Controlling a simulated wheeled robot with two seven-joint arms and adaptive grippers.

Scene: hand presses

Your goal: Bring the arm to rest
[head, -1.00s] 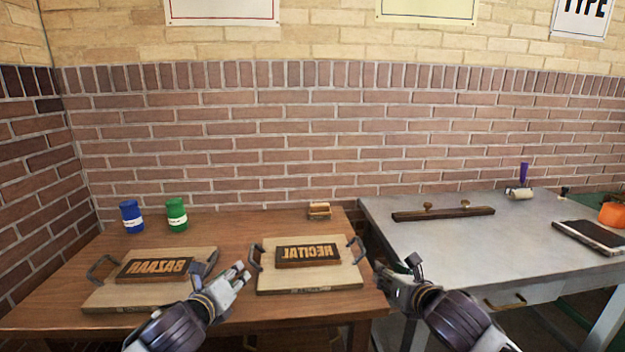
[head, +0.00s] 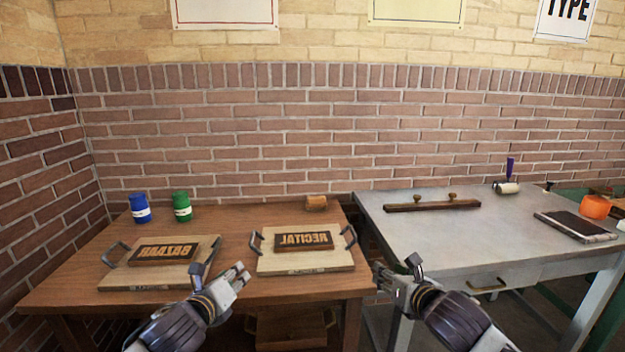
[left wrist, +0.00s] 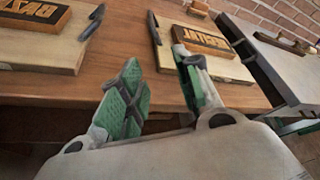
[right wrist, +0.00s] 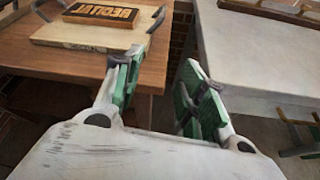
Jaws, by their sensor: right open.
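My left gripper (head: 238,278) is open and empty, just in front of the wooden table between the two boards. Its green-padded fingers stand apart in the left wrist view (left wrist: 160,80). My right gripper (head: 386,277) is open and empty, in front of the gap between the wooden table and the grey table. In the right wrist view its fingers (right wrist: 155,85) also stand apart with nothing between them. Neither gripper touches anything that I can see.
The wooden table (head: 240,222) holds a BAZAAR board (head: 115,278), a RECITAL board (head: 345,258), blue (head: 139,208) and green (head: 181,206) cans and a small wooden block (head: 316,203). The grey table (head: 400,230) holds a handled wooden bar (head: 433,203), a dark plate (head: 575,225) and an orange container (head: 595,207).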

